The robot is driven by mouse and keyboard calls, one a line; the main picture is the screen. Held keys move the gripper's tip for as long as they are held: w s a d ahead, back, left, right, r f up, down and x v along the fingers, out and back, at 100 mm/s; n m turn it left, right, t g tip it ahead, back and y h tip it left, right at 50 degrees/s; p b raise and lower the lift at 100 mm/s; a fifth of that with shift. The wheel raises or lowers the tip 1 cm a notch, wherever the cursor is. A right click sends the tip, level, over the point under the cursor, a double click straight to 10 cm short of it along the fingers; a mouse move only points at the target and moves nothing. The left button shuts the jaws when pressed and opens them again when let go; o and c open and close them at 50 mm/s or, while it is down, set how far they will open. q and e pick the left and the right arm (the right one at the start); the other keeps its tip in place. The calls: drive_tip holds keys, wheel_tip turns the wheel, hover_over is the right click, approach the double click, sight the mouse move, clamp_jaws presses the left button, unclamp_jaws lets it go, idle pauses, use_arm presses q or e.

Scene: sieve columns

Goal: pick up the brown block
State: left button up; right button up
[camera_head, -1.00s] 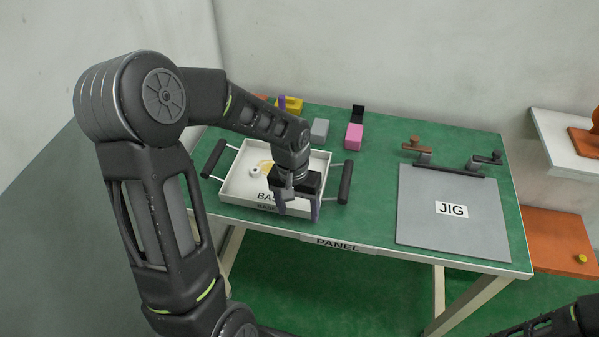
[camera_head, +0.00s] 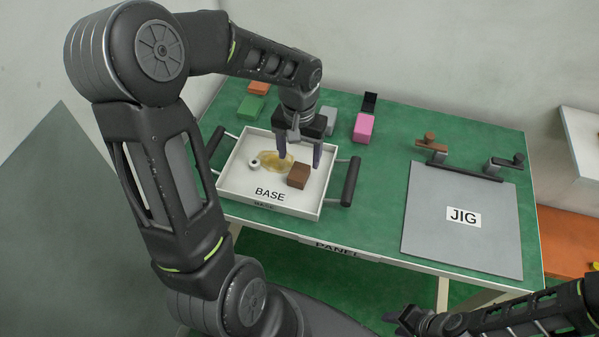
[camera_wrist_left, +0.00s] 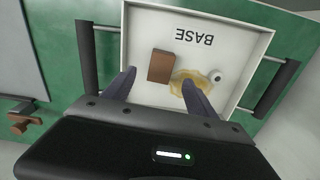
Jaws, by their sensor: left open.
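The brown block (camera_head: 299,176) lies in the white tray marked BASE (camera_head: 232,184), right of the middle. In the left wrist view the block (camera_wrist_left: 160,66) shows between my fingertips, just beyond them. My left gripper (camera_head: 298,160) is open and empty, with its fingers pointing down over the tray, just behind the block in the head view. It also shows in the left wrist view (camera_wrist_left: 159,80). I cannot tell its exact height above the block. My right gripper (camera_head: 402,320) is at the bottom edge, away from the table; its jaws are unclear.
The tray also holds a translucent yellowish piece (camera_head: 274,162) and a small white ring-like piece (camera_head: 255,164). Dark handles flank it. A pink block (camera_head: 364,128), grey block (camera_head: 328,118) and green block (camera_head: 251,107) stand behind. The JIG plate (camera_head: 462,240) lies right.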

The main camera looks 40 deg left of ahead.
sight(299, 172)
use_arm(q)
drive_tip(key=shift+f, duration=1.15)
drive_tip(key=shift+a+f+p, duration=0.1)
drive_tip(key=shift+f+p, duration=0.4)
drive_tip(key=shift+f, duration=2.15)
clamp_jaws()
